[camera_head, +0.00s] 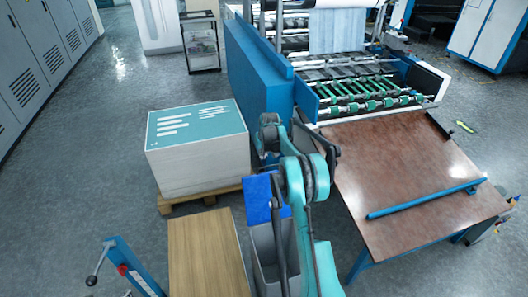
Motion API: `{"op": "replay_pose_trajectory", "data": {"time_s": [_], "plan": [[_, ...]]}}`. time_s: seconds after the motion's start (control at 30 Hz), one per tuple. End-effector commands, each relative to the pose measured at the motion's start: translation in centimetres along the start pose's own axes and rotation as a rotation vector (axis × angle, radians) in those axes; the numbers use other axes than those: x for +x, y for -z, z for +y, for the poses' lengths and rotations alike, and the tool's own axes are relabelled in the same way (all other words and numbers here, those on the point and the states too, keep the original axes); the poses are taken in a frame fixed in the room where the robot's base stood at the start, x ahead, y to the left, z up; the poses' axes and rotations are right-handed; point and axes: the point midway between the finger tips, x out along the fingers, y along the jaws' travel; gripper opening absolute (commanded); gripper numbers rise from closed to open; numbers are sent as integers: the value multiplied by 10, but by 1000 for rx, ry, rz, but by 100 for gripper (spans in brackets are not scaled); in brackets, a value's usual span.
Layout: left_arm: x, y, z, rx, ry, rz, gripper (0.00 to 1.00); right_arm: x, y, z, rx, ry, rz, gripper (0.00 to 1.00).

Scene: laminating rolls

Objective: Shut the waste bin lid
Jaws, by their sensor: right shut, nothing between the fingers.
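The waste bin (266,250) is a tall grey box at the bottom centre, with its top open. Its blue lid (262,199) stands raised at the far side of the bin. My right arm, teal and dark, comes up from the bottom just right of the bin and covers part of the bin and of the lid's right side. My right gripper (264,166) is small and dark at the lid's upper edge. It is shut and empty; I cannot tell whether it touches the lid. My left gripper is not in view.
A boxy stack with a teal top (198,125) sits on a wooden pallet (207,201) left of the lid. A wooden top (207,255) stands just left of the bin. A brown table (410,180) with a blue bar is at right, before the machine. Floor at left is clear.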

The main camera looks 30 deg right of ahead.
Motion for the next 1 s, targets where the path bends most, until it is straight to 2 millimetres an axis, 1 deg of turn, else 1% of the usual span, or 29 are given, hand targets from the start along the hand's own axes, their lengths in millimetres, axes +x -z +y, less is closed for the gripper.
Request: {"op": "replay_pose_trajectory", "data": {"time_s": [0.03,0.07,0.1,0.2,0.4,0.87,1.0], "plan": [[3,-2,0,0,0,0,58,11,-1,0,0,0,0,0],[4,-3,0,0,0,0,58,14,-1,0,0,0,0,0],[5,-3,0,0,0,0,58,7,-8,0,0,0,0,0],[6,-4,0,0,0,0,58,3,-21,0,0,0,0,0],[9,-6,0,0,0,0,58,-3,-36,0,0,0,0,0],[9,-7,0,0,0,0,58,-5,-39,0,0,0,3,0],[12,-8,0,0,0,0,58,-8,-43,0,1,0,26,0]]}}
